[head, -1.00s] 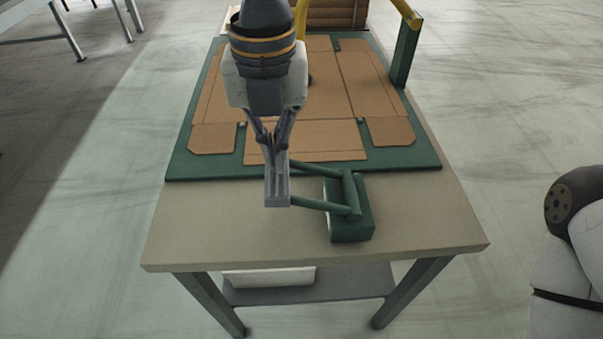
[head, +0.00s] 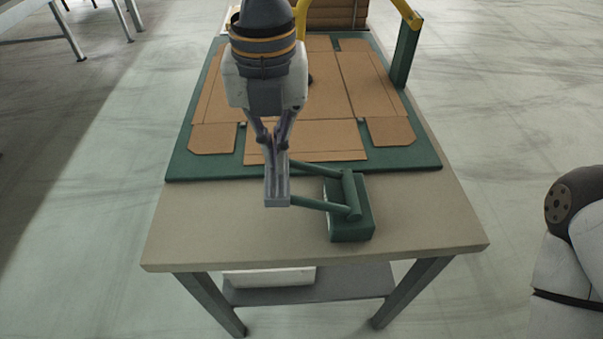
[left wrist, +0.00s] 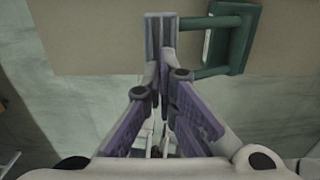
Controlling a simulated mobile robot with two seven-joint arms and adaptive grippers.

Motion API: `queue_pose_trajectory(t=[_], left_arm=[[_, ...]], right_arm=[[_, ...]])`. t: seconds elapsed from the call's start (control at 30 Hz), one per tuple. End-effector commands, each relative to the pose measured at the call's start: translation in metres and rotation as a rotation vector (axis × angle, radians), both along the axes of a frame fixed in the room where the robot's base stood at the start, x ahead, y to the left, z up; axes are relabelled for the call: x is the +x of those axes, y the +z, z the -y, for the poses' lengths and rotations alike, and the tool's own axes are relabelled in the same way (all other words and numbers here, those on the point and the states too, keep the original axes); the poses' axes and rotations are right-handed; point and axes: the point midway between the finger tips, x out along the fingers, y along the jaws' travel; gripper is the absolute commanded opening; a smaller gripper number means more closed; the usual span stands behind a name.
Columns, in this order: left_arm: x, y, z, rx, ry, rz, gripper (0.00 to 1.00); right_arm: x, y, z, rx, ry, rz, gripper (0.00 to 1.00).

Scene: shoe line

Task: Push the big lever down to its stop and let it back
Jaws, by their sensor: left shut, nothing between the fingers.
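The big lever (head: 322,205) is a green frame of two bars that reach left from a green base block (head: 350,228) on the table. It also shows in the left wrist view (left wrist: 200,23). My left gripper (head: 277,190) is shut and empty, pointing down at the lever's left end. Its fingertips (left wrist: 160,38) hide that end, so I cannot tell whether they touch it or hover just above. The bars look close to level. My right gripper is out of view; only part of my right arm shows at the right edge.
A flat brown cardboard blank (head: 300,85) lies on a green bed (head: 425,160) behind the lever. A yellow bar (head: 405,12) on a green post (head: 404,55) stands at the back right. The beige table top (head: 220,235) is clear at the front left.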

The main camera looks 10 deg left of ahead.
Motion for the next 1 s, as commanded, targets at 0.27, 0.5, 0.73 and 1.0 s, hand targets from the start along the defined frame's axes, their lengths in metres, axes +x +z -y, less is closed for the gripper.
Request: queue_pose_trajectory(t=[0.27,0.5,0.73,1.0], left_arm=[[0.000,-0.013,0.000,0.002,0.001,-0.002,0.00],[0.000,-0.025,0.000,0.002,0.000,-0.002,0.00],[0.000,-0.037,0.000,0.001,0.000,0.000,0.00],[0.000,-0.051,0.000,0.000,0.000,-0.002,0.00]], right_arm=[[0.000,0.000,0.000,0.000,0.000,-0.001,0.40],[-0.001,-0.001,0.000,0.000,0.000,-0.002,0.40],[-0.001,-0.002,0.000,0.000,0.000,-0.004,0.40],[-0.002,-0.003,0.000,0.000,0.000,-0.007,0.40]])
